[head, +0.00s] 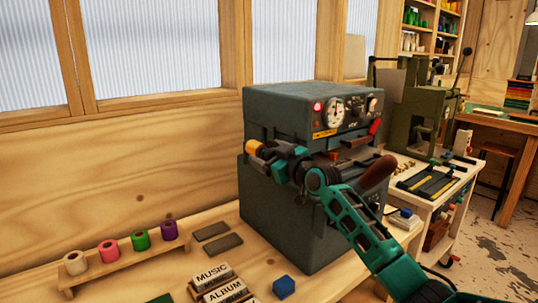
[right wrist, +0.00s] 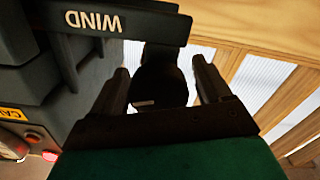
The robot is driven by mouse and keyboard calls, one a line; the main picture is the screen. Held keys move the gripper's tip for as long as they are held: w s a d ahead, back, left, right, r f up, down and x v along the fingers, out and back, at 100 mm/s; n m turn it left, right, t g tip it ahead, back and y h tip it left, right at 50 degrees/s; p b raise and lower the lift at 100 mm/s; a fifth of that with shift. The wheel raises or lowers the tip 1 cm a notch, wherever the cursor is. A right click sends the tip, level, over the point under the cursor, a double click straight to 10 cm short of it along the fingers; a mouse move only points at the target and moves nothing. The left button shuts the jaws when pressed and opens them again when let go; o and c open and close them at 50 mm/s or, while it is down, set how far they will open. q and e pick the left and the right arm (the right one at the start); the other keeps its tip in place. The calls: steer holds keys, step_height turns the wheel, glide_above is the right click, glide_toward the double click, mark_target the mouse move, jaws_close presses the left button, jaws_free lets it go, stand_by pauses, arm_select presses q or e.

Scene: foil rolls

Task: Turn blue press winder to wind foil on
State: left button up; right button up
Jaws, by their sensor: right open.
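The blue-grey press (head: 300,110) stands on the wooden bench, with a dial and a red light on its upper front. My right gripper (head: 262,160) is at the press's left side, its arm crossing in front of the press. In the right wrist view its two fingers (right wrist: 160,85) are open, one on each side of a dark knob-like winder (right wrist: 162,62). I cannot tell whether they touch it. An upside-down WIND label (right wrist: 93,20) is beside it. A yellow cylinder (head: 254,146) shows by the gripper in the head view. My left gripper is out of view.
A wooden rack (head: 120,262) with several coloured foil rolls stands at the left. Two grey slabs (head: 222,244), MUSIC and ALBUM blocks (head: 212,274) and a blue cube (head: 284,287) lie before the press. A green press (head: 412,110) stands at the right.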

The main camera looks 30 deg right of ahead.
steer(key=c, duration=1)
steer(key=shift+o, duration=0.2)
steer(key=shift+m, duration=0.3)
steer(key=m, duration=0.6)
steer(key=m+p, duration=0.1)
steer(key=m, duration=0.2)
steer(key=shift+d, duration=0.25)
steer(key=shift+m, duration=0.3)
